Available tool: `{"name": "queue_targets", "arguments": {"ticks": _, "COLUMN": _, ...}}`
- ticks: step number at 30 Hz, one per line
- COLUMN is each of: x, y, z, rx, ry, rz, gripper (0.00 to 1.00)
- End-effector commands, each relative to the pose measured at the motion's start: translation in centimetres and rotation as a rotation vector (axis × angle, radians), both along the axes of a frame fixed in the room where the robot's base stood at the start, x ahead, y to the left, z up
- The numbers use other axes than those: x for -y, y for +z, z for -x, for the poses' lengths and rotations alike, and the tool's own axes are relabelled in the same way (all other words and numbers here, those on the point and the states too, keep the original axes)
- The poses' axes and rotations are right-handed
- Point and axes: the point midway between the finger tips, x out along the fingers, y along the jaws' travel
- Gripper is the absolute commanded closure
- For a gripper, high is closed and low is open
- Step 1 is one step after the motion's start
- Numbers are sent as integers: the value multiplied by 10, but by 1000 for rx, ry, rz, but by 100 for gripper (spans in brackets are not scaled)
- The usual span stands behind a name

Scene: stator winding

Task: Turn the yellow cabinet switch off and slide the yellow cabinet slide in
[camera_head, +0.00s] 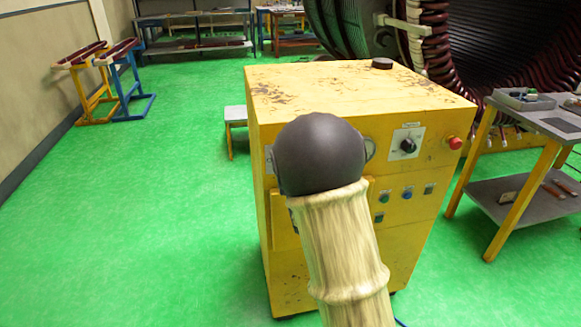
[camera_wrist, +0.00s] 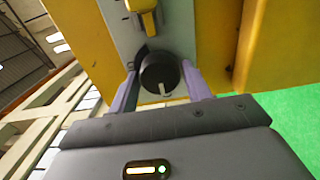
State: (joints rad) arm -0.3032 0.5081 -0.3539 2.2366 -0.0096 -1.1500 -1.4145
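The yellow cabinet (camera_head: 340,85) stands in the middle of the head view. In the wrist view, a round black switch knob (camera_wrist: 160,73) with a light pointer mark sits on a grey panel of the cabinet. My gripper (camera_wrist: 161,78) has one finger on each side of this knob. I cannot tell whether the fingers press on it. A yellow handle-like piece (camera_wrist: 142,8), possibly the slide, shows above the knob on the same panel. In the head view, my arm hides my gripper, that knob and much of the cabinet's front.
Another black rotary knob (camera_head: 408,146) on a white plate, a red button (camera_head: 455,142) and several small buttons are on the cabinet's right front. A table (camera_head: 490,140) stands to the right. Trestles (camera_head: 105,75) stand at the back left. The green floor on the left is clear.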

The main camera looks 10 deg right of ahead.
Motion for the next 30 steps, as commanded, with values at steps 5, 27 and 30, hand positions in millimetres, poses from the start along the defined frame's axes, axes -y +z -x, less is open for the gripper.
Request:
{"name": "queue_targets", "arguments": {"ticks": 5, "x": -2, "y": 0, "z": 0, "rx": 0, "ry": 3, "rz": -1, "gripper": 37}}
{"name": "queue_targets", "arguments": {"ticks": 27, "x": 1, "y": -1, "z": 76, "rx": -2, "ry": -2, "rz": -3, "gripper": 37}}
{"name": "queue_targets", "arguments": {"ticks": 30, "x": 0, "y": -3, "z": 91, "rx": 3, "ry": -2, "rz": -2, "gripper": 37}}
